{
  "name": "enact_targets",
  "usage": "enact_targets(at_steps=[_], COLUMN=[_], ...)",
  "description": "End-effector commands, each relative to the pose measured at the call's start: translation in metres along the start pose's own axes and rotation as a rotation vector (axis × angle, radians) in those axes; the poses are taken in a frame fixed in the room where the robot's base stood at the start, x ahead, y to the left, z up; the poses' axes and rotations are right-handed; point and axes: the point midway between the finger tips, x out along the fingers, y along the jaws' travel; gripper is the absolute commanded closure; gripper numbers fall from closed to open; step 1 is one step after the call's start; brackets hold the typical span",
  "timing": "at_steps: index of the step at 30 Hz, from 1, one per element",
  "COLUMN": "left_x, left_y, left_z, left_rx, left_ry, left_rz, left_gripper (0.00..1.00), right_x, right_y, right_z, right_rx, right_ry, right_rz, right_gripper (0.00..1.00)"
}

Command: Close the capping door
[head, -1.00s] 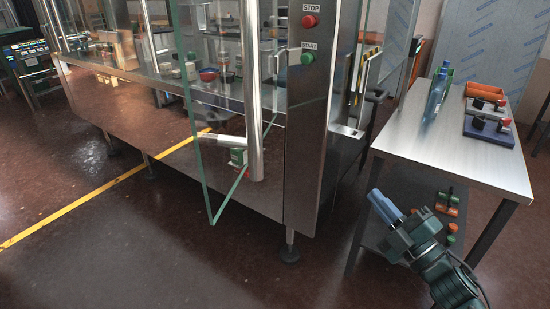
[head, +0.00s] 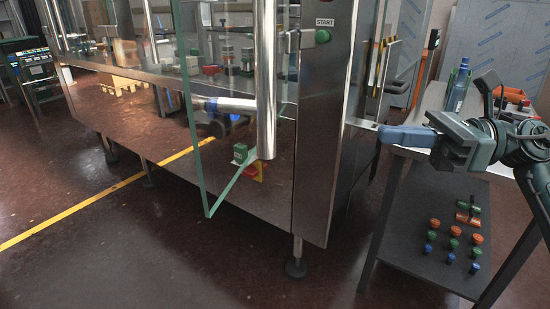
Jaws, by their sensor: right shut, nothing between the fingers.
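The glass door (head: 225,150) of the steel machine (head: 320,150) stands open, swung out toward me. Its greenish edges show, and a thick vertical metal handle (head: 266,90) runs along it. I cannot read a label that names it as the capping door. My right gripper (head: 384,135) is shut and empty, its blue fingers pointing left. It appears to the right of the machine's front post, in front of the side table, and apart from the door and handle. My left gripper is not in view.
A green START button (head: 322,37) is on the machine's post. A side table (head: 432,95) at right holds a blue bottle (head: 458,86); its lower shelf (head: 410,225) has several coloured caps. The floor (head: 190,255) before the machine is clear, with a yellow line (head: 95,195).

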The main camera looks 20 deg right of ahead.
Motion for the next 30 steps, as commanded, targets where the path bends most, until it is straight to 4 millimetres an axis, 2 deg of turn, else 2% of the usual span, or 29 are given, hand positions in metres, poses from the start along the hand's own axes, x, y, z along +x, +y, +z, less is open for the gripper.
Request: enact_targets(at_steps=[4, 7, 21, 25, 30], left_x=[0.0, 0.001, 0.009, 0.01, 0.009], left_y=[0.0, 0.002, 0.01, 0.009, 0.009], left_z=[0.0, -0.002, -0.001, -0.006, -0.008], left_rx=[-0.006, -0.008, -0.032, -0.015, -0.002], left_ry=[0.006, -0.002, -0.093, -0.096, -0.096], left_rz=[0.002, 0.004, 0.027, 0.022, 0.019], left_gripper=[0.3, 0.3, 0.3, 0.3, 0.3], right_x=[0.002, 0.014, 0.105, 0.123, 0.136], right_y=[0.003, 0.003, 0.003, 0.003, 0.003], right_z=[-0.001, 0.001, 0.001, -0.001, -0.004], right_rx=[-0.044, -0.044, -0.041, -0.04, -0.038], right_ry=[0.034, 0.034, 0.027, 0.027, 0.028], right_rz=[0.003, 0.005, 0.005, 0.004, 0.003], right_gripper=[1.0, 1.0, 1.0, 1.0, 1.0])
